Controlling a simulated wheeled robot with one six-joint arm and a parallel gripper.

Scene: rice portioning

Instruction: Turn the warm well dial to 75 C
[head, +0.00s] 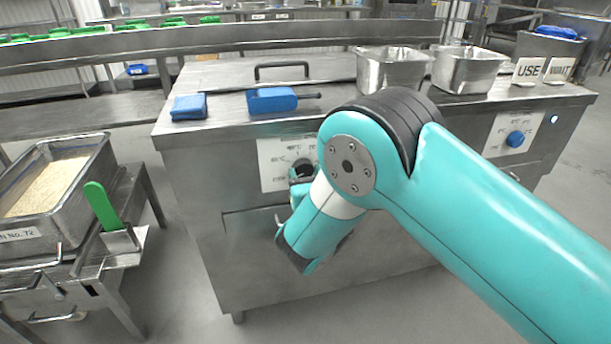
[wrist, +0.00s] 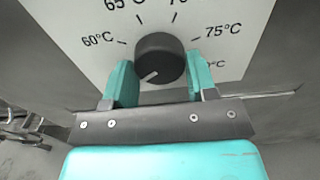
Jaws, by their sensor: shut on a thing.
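The warm well dial (wrist: 160,58) is a round black knob on a white panel (wrist: 240,20) at the front of the steel counter. Its white mark points to the lower left, below the 60°C label. The 75°C label is to its right, and a label below that is partly hidden by a finger. My gripper (wrist: 161,82) has its teal fingers on the left and right sides of the dial, shut on it. In the head view my gripper (head: 299,176) is at the panel (head: 272,160), and my arm hides part of the panel and dial.
A second panel with a blue knob (head: 515,138) is on the counter's right. Blue cloths (head: 189,107), a blue-handled tool (head: 271,100) and steel pans (head: 392,70) are on top. A rice pan (head: 98,152) and a green-handled scoop (head: 103,207) are at left.

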